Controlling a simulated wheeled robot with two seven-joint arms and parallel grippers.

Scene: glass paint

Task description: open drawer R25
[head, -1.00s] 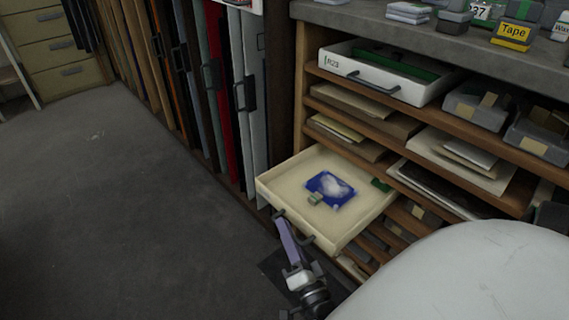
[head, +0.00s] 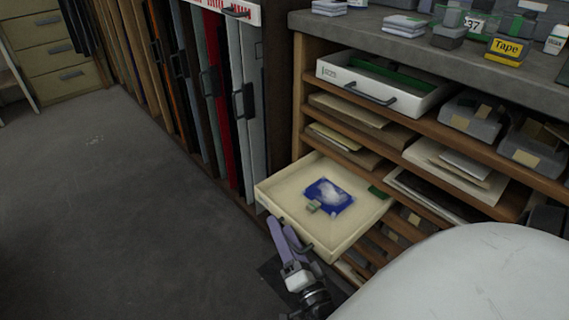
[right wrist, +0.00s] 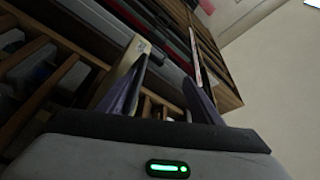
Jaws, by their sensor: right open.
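A cream drawer (head: 350,236) is pulled well out of the wooden rack, with a blue-and-white item (head: 330,196) and a small pale block lying in it. Its label is not readable, so I cannot confirm it is R25. My right gripper (head: 279,222) is open at the drawer's dark front handle (head: 305,250), its two purple fingers apart. I cannot tell whether a finger touches the handle. In the right wrist view the open fingers (right wrist: 168,65) show with the drawer's pale edge (right wrist: 127,66) beside the left one. My left gripper is not in view.
A white drawer (head: 352,87) above stands partly out, its label reading like R23. Shelves hold papers and grey boxes (head: 470,116). Upright panels (head: 215,100) stand to the left. The grey floor (head: 110,200) at left is clear.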

